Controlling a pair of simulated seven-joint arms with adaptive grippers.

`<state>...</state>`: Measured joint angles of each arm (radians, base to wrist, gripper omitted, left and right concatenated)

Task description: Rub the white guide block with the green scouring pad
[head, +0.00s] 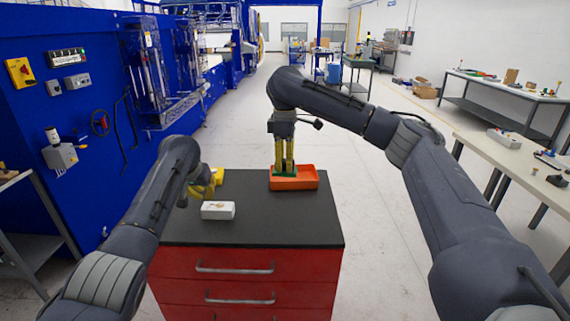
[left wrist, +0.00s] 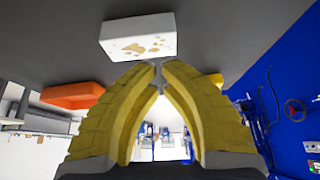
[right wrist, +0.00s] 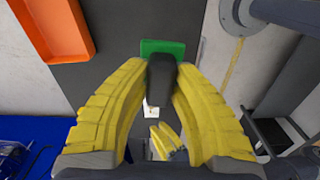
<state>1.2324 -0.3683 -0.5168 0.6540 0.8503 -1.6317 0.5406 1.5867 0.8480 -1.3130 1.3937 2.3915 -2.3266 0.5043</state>
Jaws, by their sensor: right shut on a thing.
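The white guide block (head: 218,211), with brown stains on its face, lies on the dark tabletop near its left side. It also shows in the left wrist view (left wrist: 137,35) and partly in the right wrist view (right wrist: 150,109). My right gripper (head: 284,166) points down and is shut on the black handle (right wrist: 162,85) of the green scouring pad (head: 285,177). The pad also shows in the right wrist view (right wrist: 163,47), over the tabletop and beside the orange tray, away from the block. My left gripper (left wrist: 158,72) appears shut and empty, its tips close together near the block, apparently not touching it.
An orange tray (head: 308,180) sits at the far right of the tabletop (head: 285,220), and also shows in the right wrist view (right wrist: 84,40). A yellow object (head: 217,176) stands at the far left, behind my left gripper. The tabletop's front and right are clear.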

